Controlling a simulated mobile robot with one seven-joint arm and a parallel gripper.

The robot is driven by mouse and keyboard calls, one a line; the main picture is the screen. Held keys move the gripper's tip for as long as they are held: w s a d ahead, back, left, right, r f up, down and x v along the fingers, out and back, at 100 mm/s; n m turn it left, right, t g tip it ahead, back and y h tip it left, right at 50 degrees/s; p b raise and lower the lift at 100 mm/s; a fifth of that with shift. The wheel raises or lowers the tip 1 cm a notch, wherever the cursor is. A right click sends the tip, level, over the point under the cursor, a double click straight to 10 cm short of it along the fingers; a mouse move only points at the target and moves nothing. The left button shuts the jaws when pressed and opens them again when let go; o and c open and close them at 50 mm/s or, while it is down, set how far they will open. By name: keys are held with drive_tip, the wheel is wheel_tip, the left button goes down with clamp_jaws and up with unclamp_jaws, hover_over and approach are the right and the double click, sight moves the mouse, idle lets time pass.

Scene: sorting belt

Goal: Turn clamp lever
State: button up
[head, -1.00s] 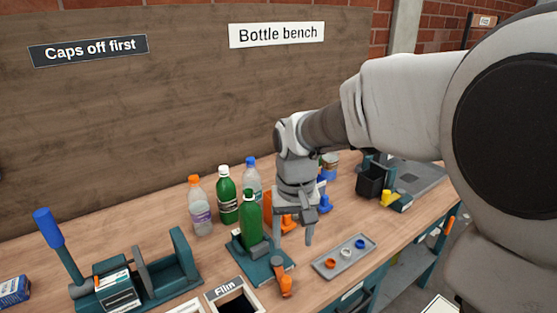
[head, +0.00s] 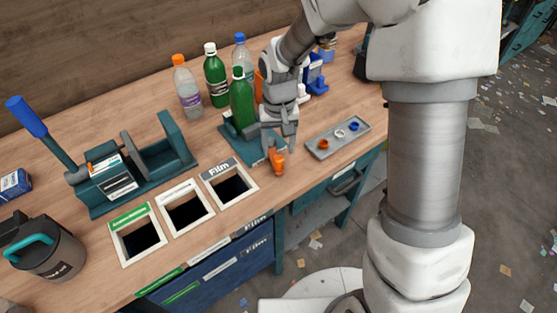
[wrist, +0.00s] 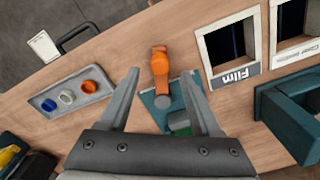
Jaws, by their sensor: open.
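The clamp lever (head: 277,160) is orange and sits at the front of a teal clamp base (head: 246,147) near the bench's front edge. A green bottle (head: 241,103) stands upright in the clamp, without a visible label. My gripper (head: 281,148) is open and points down over the lever's end of the clamp. In the wrist view the orange lever (wrist: 160,64) shows between the two spread fingertips of my gripper (wrist: 159,74). I cannot tell whether a finger touches it. The bottle is mostly hidden in the wrist view.
A grey tray (head: 337,150) with three caps lies right of the clamp. The Film opening (head: 213,170) is close on the left. Other bottles, such as the orange-capped one (head: 188,95), stand behind. A teal press with a blue handle (head: 27,116) is far left.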

sight(278, 157)
wheel_tip(278, 157, down, 6)
drive_tip(key=shift+r, duration=0.15)
clamp_jaws()
idle(0.4)
idle(1.1)
